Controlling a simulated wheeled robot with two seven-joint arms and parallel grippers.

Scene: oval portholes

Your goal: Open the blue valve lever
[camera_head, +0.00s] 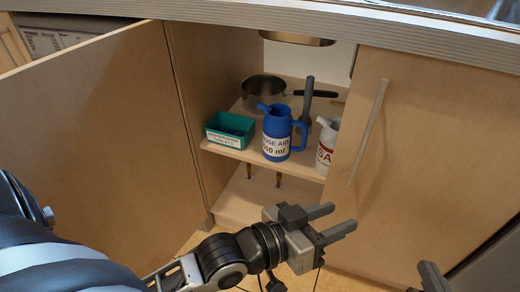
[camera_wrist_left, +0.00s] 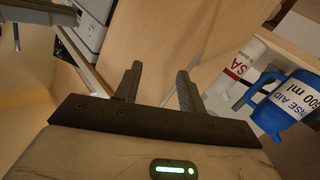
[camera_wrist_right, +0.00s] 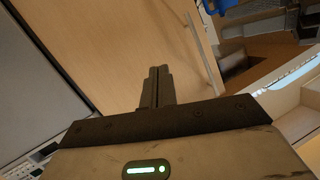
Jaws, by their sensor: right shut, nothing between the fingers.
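I see no blue valve lever in any view. Inside the open cupboard, a blue jug (camera_head: 277,134) labelled as rinse aid, 500 ml, stands on the shelf; it also shows at the right of the left wrist view (camera_wrist_left: 298,98). My left gripper (camera_head: 329,221) is open and empty, in front of the cupboard and below the shelf, apart from the jug. Its spread fingers show in the left wrist view (camera_wrist_left: 158,85). My right gripper (camera_head: 430,275) is at the lower right in the head view. In the right wrist view (camera_wrist_right: 157,70) its fingers are together, with nothing between them.
The shelf (camera_head: 300,166) also holds a green tray (camera_head: 229,131), a pot (camera_head: 263,92), a white bottle (camera_head: 326,146) and an upright grey handle (camera_head: 306,105). The left door (camera_head: 100,130) stands open; the right door (camera_head: 430,170), with a bar handle (camera_head: 368,133), covers the right side.

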